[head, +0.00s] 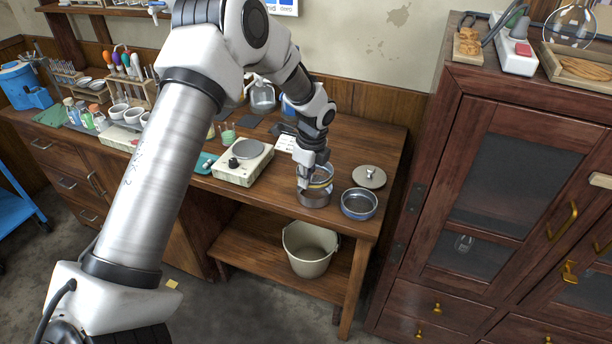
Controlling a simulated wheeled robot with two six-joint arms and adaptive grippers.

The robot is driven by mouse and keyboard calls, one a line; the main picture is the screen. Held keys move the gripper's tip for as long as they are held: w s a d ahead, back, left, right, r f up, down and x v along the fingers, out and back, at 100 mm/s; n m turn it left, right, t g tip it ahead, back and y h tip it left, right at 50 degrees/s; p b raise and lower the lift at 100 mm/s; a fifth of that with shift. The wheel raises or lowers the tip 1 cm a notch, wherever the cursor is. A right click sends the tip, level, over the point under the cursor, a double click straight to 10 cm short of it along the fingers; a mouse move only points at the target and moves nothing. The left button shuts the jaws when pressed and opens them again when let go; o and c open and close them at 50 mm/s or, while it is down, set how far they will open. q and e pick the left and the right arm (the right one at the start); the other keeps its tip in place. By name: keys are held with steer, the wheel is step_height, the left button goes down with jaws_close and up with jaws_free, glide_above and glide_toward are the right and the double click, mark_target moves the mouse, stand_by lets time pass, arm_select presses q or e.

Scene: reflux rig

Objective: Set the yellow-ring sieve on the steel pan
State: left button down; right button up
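The yellow-ring sieve (322,184) is at the front of the wooden bench, directly under my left gripper (314,165). The steel pan (314,200) shows just below the yellow ring. The sieve looks to be on or very close above the pan; I cannot tell whether they touch. My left gripper points down at the sieve's rim. Its fingertips are small and partly hidden, so I cannot tell whether they are closed on it. My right gripper is not in view.
A blue-ringed sieve (359,204) stands close on the right, with a round knobbed lid (369,176) behind it. A balance (243,162) stands to the left. A bucket (310,248) is on the lower shelf. A tall wooden cabinet (470,180) bounds the right side.

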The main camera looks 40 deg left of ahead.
arm_select(q)
steer(key=shift+w+a+f, duration=0.1)
steer(key=shift+w+f, duration=0.05)
steer(key=shift+f, duration=0.4)
steer(key=shift+w+a+f, duration=0.1)
steer(key=shift+f, duration=0.4)
steer(key=shift+w+f, duration=0.2)
steer(key=shift+s+r, duration=0.1)
steer(key=shift+s, duration=0.05)
